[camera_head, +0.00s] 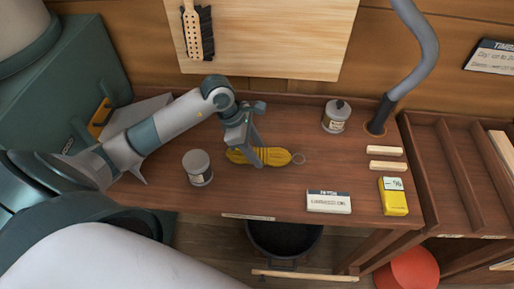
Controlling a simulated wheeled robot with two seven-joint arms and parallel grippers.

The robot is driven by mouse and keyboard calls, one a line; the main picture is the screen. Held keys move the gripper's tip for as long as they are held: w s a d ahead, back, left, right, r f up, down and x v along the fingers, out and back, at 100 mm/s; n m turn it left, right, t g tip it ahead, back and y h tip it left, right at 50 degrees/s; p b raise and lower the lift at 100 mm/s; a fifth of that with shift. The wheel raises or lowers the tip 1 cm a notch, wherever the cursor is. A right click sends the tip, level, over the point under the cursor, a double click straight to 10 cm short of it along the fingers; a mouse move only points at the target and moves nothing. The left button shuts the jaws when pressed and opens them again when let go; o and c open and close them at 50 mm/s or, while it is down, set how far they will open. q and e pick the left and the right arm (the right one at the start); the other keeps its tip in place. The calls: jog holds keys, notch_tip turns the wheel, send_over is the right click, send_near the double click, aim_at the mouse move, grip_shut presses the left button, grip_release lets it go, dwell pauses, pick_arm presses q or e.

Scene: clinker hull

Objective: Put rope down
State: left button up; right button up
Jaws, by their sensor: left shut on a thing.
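The rope (274,156) is a yellow coiled bundle with a pale ring at its right end. It is at the middle of the wooden bench (300,190), at or just above the surface; I cannot tell if it touches. My left gripper (254,157) points down from above and is shut on the rope, its fingers around the middle of the bundle. They hide part of it. My right gripper is not in view.
A white card (328,201), a yellow box (393,197) and two pale blocks (386,158) lie right. A grey hose (422,50) rises from the back.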

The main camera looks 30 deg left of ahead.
pick_arm(q)
jog(key=shift+f, duration=0.1)
jog(key=o, duration=1.2)
jog(key=shift+r, duration=0.2)
jog(key=shift+a+r, duration=0.1)
jog(key=b+v, duration=0.4)
jog(key=v, duration=0.6)
jog(key=shift+r, duration=0.1)
jog(key=shift+s+a+r+b, duration=0.1)
jog(key=shift+a+r+b, duration=0.15)
jog(key=shift+r, duration=0.45)
